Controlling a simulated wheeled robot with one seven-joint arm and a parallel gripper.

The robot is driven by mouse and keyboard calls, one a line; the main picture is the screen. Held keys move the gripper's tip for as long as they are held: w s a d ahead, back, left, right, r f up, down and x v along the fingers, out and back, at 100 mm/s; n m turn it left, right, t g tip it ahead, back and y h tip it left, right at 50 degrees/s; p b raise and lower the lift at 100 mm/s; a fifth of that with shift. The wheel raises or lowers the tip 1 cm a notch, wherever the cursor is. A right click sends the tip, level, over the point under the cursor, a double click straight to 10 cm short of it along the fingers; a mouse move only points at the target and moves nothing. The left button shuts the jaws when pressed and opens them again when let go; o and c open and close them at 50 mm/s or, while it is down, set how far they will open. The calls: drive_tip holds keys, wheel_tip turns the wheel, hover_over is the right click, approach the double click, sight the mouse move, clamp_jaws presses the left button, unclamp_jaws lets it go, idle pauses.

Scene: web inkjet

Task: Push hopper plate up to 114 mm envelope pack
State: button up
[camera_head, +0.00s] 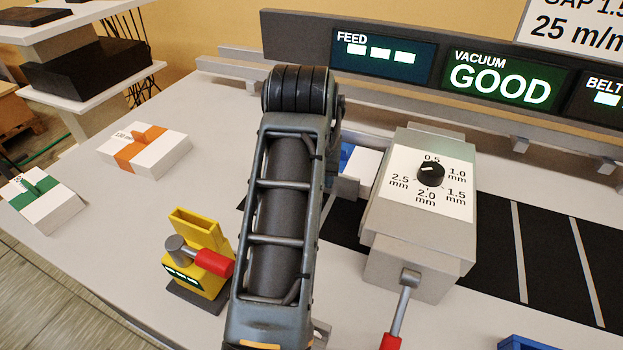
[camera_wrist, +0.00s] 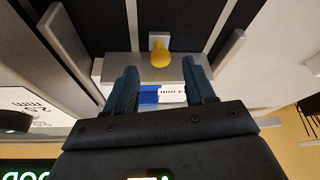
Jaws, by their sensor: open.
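The hopper plate (camera_wrist: 115,66) is a grey bar with a yellow knob (camera_wrist: 160,55), seen in the wrist view. The envelope pack (camera_wrist: 172,95), white with a blue band and partly hidden lettering, lies right behind the plate in that view; any gap is hard to judge. The pack (camera_head: 358,167) also shows in the head view beside my arm, which hides most of it and the plate. My gripper (camera_wrist: 160,64) is open, its two dark fingers over the plate and pack, the knob just past the fingertips and not gripped.
A grey feeder unit with a dial (camera_head: 430,172) stands right of my arm. A yellow block with a red-handled lever (camera_head: 200,260) stands left of it. Orange-banded (camera_head: 145,148) and green-banded (camera_head: 40,200) packs lie at the left. The display reads vacuum GOOD (camera_head: 500,80).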

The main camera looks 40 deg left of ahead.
drive_tip(key=shift+x, duration=1.55)
drive_tip(key=c, duration=0.8)
drive_tip(key=shift+w+r, duration=0.1)
